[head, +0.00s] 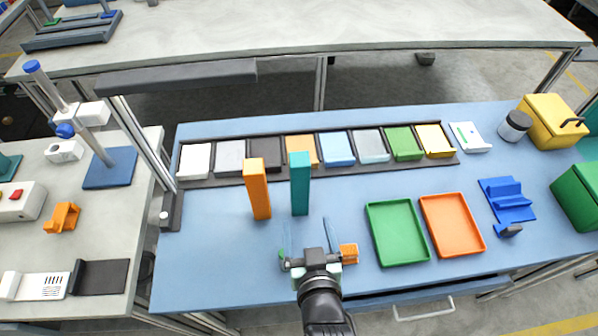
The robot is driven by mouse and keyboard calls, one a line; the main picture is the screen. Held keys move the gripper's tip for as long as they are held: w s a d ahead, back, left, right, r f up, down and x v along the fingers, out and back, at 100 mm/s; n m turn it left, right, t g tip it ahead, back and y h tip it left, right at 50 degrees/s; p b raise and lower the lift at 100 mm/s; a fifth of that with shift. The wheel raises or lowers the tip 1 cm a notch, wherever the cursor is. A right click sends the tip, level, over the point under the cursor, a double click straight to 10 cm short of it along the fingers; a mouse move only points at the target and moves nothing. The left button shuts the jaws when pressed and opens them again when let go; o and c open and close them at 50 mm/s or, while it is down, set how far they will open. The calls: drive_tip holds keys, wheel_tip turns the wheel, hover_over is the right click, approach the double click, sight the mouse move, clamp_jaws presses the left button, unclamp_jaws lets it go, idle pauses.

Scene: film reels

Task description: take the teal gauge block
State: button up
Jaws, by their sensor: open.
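The teal gauge block (300,187) stands upright on the blue bench top, in front of a row of coloured tiles. An orange block (258,190) of similar shape stands upright just to its left, with a gap between them. My gripper (306,238) is over the near part of the bench, on the near side of the teal block. Its two fingers are apart, pointing away from me, with nothing seen between them. The gripper looks clear of both blocks.
A dark rack (330,171) of several tiles runs behind the blocks. A small orange piece (349,253) is close to the gripper's right. Green (371,225) and orange (430,220) trays lie further right, then a blue holder (507,200). Bench left of the orange block is clear.

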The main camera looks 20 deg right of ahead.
sight(301, 199)
drive_tip(key=x, duration=0.7)
drive_tip(key=shift+w+r, duration=0.1)
drive_tip(key=shift+w, duration=0.05)
drive_tip(key=shift+x, duration=2.5)
drive_tip(key=shift+a, duration=0.1)
clamp_jaws()
